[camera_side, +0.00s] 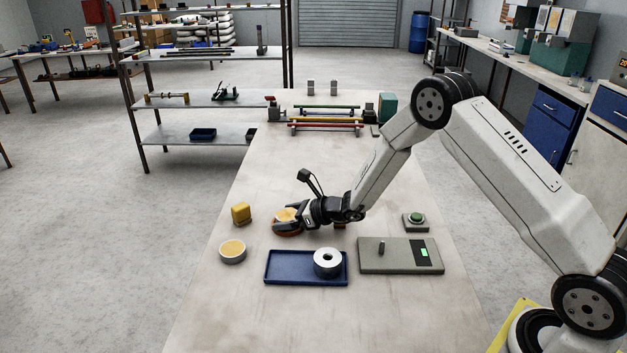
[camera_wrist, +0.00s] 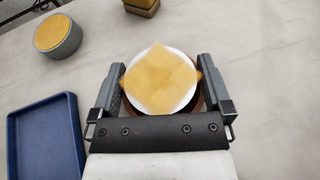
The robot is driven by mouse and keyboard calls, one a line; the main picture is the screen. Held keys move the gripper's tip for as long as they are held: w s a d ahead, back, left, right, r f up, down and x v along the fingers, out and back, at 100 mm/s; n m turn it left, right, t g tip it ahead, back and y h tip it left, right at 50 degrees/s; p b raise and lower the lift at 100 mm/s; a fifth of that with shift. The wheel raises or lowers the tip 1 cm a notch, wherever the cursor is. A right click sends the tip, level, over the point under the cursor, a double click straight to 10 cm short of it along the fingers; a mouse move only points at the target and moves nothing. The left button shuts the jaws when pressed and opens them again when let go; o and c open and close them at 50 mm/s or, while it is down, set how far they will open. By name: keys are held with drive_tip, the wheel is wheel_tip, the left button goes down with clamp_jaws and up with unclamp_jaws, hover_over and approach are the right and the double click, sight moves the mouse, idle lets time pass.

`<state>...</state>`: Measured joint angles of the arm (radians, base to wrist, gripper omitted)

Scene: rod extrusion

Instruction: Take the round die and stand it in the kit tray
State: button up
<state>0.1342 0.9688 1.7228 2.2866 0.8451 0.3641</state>
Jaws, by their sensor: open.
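The blue kit tray (camera_side: 280,270) lies on the bench; part of it shows at the left of the wrist view (camera_wrist: 45,140). A thick round metal ring with a central hole (camera_side: 328,256) stands at the tray's right end. My gripper (camera_side: 284,225) is low over the bench behind the tray. In the wrist view my gripper (camera_wrist: 162,68) is open, its fingers on either side of a round white-topped piece (camera_wrist: 150,54) with a ragged yellow patch and a reddish-brown base. I cannot tell whether the fingers touch it, nor which round piece is the die.
A grey round tin with a yellow top (camera_side: 232,253) and a yellow block (camera_side: 241,213) stand to the left. A grey-green panel with a lit display (camera_side: 395,258) and a green-button box (camera_side: 416,221) are to the right. Coloured rods (camera_side: 325,121) lie at the back.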

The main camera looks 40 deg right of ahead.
drive_tip(key=shift+c, duration=0.2)
clamp_jaws()
drive_tip(key=shift+r, duration=0.1)
drive_tip(key=shift+r, duration=0.2)
drive_tip(key=shift+r, duration=0.85)
drive_tip(key=s+r, duration=1.1)
drive_tip(key=s, duration=0.3)
drive_tip(key=shift+d, duration=0.2)
